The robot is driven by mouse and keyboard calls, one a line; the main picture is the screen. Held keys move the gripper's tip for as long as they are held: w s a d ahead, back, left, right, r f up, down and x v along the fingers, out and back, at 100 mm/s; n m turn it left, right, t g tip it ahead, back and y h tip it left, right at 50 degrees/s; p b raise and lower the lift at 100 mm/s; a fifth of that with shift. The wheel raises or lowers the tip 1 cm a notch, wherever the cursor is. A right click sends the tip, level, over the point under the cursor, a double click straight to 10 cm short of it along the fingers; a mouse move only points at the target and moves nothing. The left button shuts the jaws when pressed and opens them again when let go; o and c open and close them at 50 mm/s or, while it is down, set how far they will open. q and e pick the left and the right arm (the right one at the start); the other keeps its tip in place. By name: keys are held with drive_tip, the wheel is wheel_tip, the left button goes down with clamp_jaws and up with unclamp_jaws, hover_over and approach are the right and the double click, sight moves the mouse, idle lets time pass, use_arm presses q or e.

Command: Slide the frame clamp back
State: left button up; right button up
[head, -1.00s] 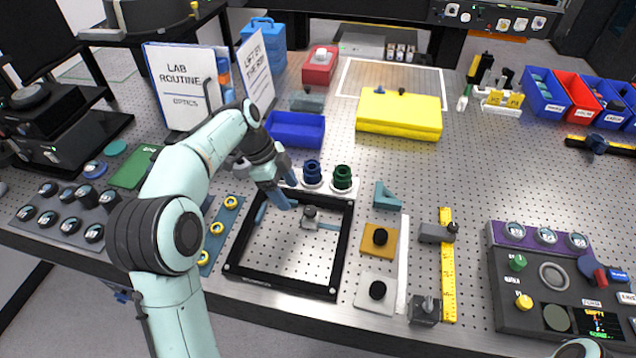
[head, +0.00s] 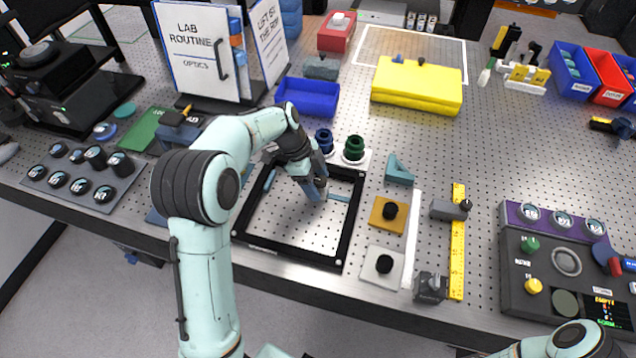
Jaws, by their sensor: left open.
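The black square frame (head: 352,222) lies on the perforated bench, its inside showing bare bench holes. A small grey clamp with a dark knob (head: 320,183) sits inside it near the back, mostly hidden by my gripper. A thin teal bar (head: 339,198) runs from there to the frame's right side. My left gripper (head: 315,190) is open and points down at the clamp, its fingers beside or around the knob; I cannot tell if they touch. Of my right arm only a link shows at the bottom right; its gripper is out of view.
Green and blue knobbed mounts (head: 353,149) stand just behind the frame. Orange (head: 388,215) and white (head: 381,266) plates with black knobs lie to its right, then a yellow ruler (head: 457,240). A blue bin (head: 307,97) and binder (head: 198,50) stand behind.

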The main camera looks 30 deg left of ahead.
sight(344, 199)
use_arm(q)
drive_tip(key=shift+w+d+f, duration=0.1)
drive_tip(key=shift+d+f, duration=0.05)
drive_tip(key=shift+f, duration=0.3)
clamp_jaws()
drive_tip(key=d, duration=0.2)
drive_tip(key=w+d+b, duration=0.1)
drive_tip(key=d, duration=0.1)
drive_tip(key=shift+d, duration=0.2)
drive_tip(key=shift+w+d, duration=0.1)
drive_tip(key=shift+d, duration=0.4)
unclamp_jaws()
use_arm(e)
drive_tip(key=shift+s+f, duration=0.5)
drive_tip(key=shift+f, duration=0.15)
use_arm(q)
drive_tip(key=p+v, duration=0.1)
drive_tip(key=v, duration=1.2)
drive_tip(key=shift+r, duration=0.2)
use_arm(e)
drive_tip(key=shift+w+r, duration=0.55)
drive_tip(key=shift+r, duration=0.2)
